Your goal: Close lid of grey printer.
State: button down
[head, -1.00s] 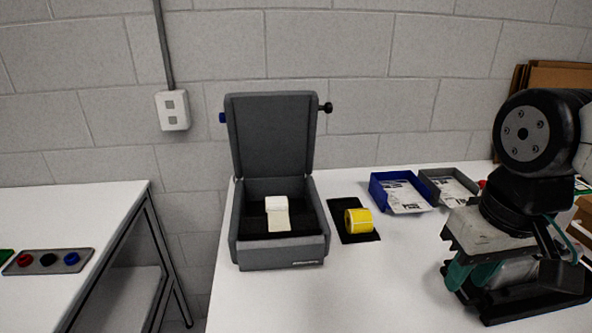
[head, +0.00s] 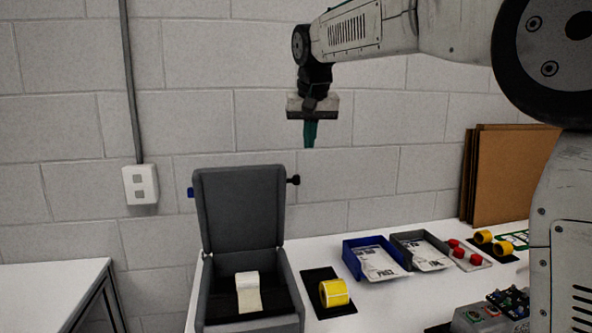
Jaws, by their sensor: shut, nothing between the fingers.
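The grey printer (head: 290,318) stands on the white table with its lid (head: 240,207) raised upright at the back. A white paper roll (head: 249,291) lies inside its open body. A black knob (head: 293,180) and a blue knob (head: 190,192) stick out at the sides of the lid. My gripper (head: 309,142) points down, shut and empty, in the air above and to the right of the lid's top edge, apart from it. The printer's front is cut off by the picture's lower edge.
A yellow roll (head: 334,292) lies on a black mat (head: 316,273) right of the printer. A blue tray (head: 348,259) and a grey tray (head: 436,238) hold papers further right. Cardboard sheets (head: 512,175) lean on the wall behind. A wall socket (head: 140,184) is at left.

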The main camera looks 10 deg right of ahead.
jog(key=w+a, duration=0.2)
jog(key=w, duration=0.3)
notch_tip(320, 180, down, 9)
dwell(0.5)
